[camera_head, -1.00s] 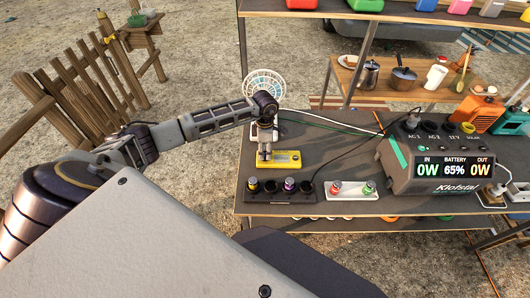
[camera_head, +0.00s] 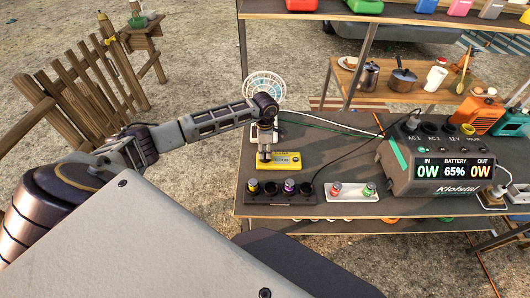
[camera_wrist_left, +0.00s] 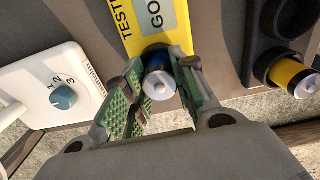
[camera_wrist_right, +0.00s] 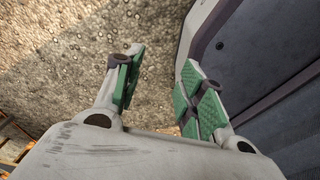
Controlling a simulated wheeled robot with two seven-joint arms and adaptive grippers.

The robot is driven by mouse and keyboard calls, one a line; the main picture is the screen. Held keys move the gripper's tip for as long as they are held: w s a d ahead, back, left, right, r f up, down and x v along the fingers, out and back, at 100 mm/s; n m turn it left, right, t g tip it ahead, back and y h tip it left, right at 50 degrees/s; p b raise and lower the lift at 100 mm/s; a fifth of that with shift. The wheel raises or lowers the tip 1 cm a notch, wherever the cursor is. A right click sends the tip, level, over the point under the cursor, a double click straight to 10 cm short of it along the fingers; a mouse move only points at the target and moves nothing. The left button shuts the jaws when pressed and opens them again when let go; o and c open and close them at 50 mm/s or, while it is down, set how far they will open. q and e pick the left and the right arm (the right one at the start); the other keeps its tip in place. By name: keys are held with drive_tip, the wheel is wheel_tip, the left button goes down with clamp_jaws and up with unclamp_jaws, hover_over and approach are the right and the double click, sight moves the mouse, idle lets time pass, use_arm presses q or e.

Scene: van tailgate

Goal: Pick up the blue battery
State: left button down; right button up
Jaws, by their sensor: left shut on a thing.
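The blue battery (camera_wrist_left: 159,82), with a pale metal end, stands in the socket of the yellow tester (camera_wrist_left: 138,28), between the green-padded fingers of my left gripper (camera_wrist_left: 158,98). The fingers are shut on it. In the head view my left gripper (camera_head: 265,154) is over the left part of the yellow tester (camera_head: 287,160), and it hides the battery there. My right gripper (camera_wrist_right: 158,95) is open and empty in the right wrist view, above gravelly ground beside a dark panel.
A black charger (camera_head: 270,198) with a yellow-banded and a purple battery lies in front of the tester. The power station (camera_head: 440,170) stands to the right, and a fan (camera_head: 265,84) behind.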

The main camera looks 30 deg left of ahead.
sight(265, 148)
use_arm(q)
drive_tip(key=shift+r, duration=0.75)
wheel_tip(265, 148, up, 3)
drive_tip(key=shift+r, duration=0.15)
wheel_tip(265, 148, up, 4)
drive_tip(key=shift+f+b, duration=0.2)
drive_tip(key=shift+b, duration=0.1)
drive_tip(key=shift+r, duration=0.8)
use_arm(e)
drive_tip(key=shift+s+d+f, duration=0.15)
drive_tip(key=shift+s+f, duration=0.2)
drive_tip(key=shift+s, duration=0.2)
